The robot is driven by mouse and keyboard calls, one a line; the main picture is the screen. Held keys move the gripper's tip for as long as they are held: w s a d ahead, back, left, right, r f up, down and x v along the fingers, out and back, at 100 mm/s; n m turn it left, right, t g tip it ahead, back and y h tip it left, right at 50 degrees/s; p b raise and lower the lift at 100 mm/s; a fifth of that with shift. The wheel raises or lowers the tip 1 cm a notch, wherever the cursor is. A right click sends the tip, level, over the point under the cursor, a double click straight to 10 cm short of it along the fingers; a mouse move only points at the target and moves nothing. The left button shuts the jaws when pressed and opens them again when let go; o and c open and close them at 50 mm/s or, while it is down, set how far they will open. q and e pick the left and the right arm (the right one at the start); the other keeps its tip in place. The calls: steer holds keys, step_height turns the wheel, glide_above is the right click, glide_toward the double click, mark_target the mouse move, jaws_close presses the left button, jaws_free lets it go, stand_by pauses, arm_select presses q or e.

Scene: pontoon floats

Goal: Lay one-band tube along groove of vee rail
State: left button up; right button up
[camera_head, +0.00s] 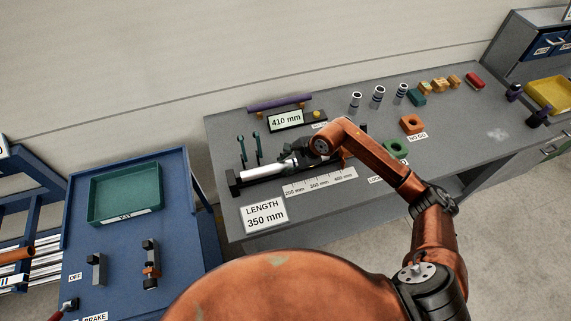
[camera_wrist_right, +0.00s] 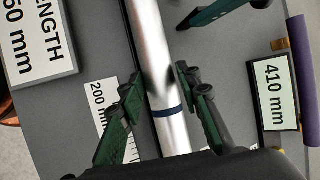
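The one-band tube (camera_wrist_right: 150,45) is silver with a single dark blue band, seen in the right wrist view. In the head view the tube (camera_head: 262,172) lies lengthwise over the dark vee rail (camera_head: 234,187), and looks parallel to it. My arm and gripper hide its right part, and the contact with the groove is hidden. My right gripper (camera_wrist_right: 161,74) has its green-black fingers on either side of the tube near the band. A narrow gap shows on the right side, so it looks open around the tube. My left gripper is not in view.
A ruler strip (camera_head: 320,181) and a 350 mm sign (camera_head: 265,214) lie in front of the rail. Dark green posts (camera_head: 241,149) and a 410 mm display (camera_head: 286,120) stand behind. Several banded tubes (camera_head: 378,96) stand upright farther back. A blue cart with a green tray (camera_head: 124,211) is left.

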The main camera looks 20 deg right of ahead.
steer(key=o, duration=0.4)
steer(key=shift+f, duration=0.1)
steer(key=shift+s, duration=0.1)
steer(key=v, duration=1.2)
